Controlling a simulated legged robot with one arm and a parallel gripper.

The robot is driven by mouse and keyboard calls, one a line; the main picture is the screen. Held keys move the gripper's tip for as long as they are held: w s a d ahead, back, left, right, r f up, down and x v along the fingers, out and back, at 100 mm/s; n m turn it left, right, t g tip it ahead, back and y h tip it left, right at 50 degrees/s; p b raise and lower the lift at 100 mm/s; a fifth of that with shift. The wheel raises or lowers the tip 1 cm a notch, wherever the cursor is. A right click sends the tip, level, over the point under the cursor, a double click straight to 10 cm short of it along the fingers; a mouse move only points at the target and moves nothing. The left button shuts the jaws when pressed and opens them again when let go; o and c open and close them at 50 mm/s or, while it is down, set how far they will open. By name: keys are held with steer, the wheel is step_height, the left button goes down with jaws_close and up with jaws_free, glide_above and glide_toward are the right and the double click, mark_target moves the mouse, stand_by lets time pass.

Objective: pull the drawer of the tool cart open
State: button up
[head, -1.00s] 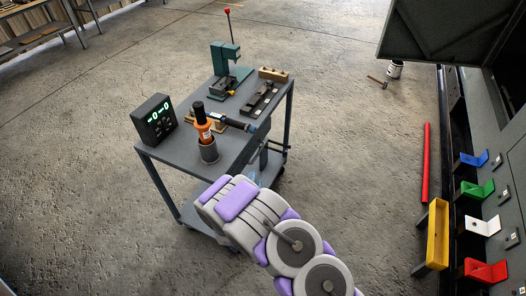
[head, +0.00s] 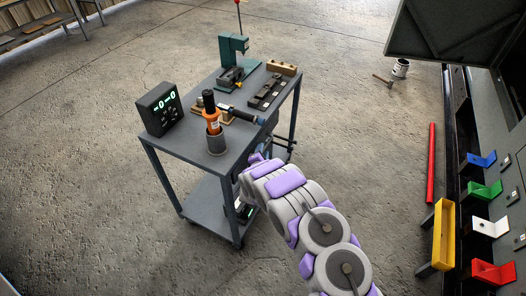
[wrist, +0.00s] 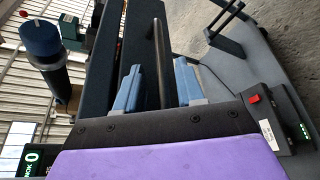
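The grey tool cart (head: 182,146) stands in the middle of the head view. In the wrist view, the dark drawer front (wrist: 122,42) runs up the picture, with a dark bar handle (wrist: 158,58) standing off it. My gripper (wrist: 158,88) is open, with its two blue-grey fingers on either side of the handle. Gaps show between the handle and both fingers. The drawer looks shut, though my arm hides most of it and the fingertips in the head view.
On the cart top are a display box (head: 160,108), an orange-handled tool in a cup (head: 216,145), a green press (head: 232,60) and a dark rail fixture (head: 268,92). An enclosure with coloured brackets (head: 484,189) stands at the right. The floor between is mostly clear.

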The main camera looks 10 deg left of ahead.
steer(key=shift+w+d, duration=0.1)
steer(key=shift+w, duration=0.35)
steer(key=shift+w+d+f, duration=0.1)
steer(key=shift+w+d, duration=0.4)
steer(key=shift+w, duration=0.05)
steer(key=shift+a, duration=0.4)
steer(key=shift+c, duration=1.3)
steer(key=shift+d, duration=0.35)
jaws_close()
steer(key=shift+d, duration=0.15)
